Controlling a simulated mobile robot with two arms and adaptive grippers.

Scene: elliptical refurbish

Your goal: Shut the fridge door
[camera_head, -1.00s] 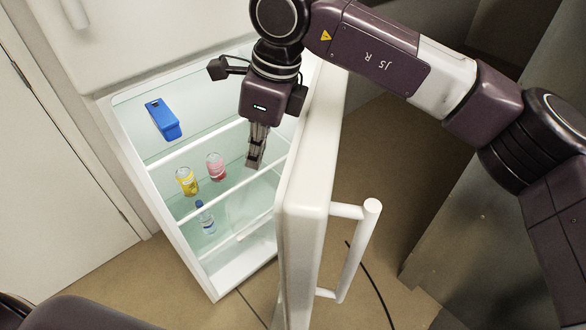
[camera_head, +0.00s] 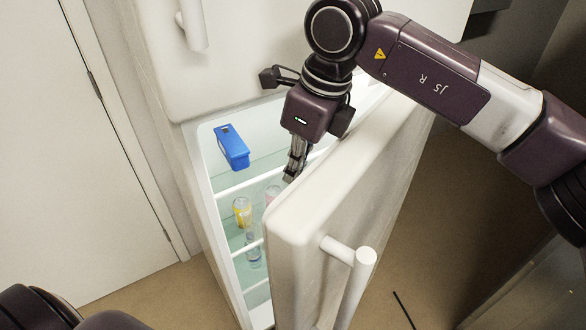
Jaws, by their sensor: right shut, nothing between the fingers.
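The white fridge (camera_head: 211,196) stands in the middle, with its lower compartment partly open. Its door (camera_head: 345,190) is hinged at the right and stands ajar toward me, with a white bar handle (camera_head: 355,275) on its outer face. My right gripper (camera_head: 290,175) points down at the inner side of the door, between it and the shelves. Its fingers are shut and hold nothing. I cannot tell whether they touch the door. The right arm reaches over the top edge of the door. My left gripper is not in view.
Inside the fridge are a blue box (camera_head: 232,147), a yellow can (camera_head: 243,211), a pinkish can (camera_head: 271,195) and a clear bottle (camera_head: 253,250). The upper door (camera_head: 250,40) is shut. Bare floor (camera_head: 425,240) lies at the right.

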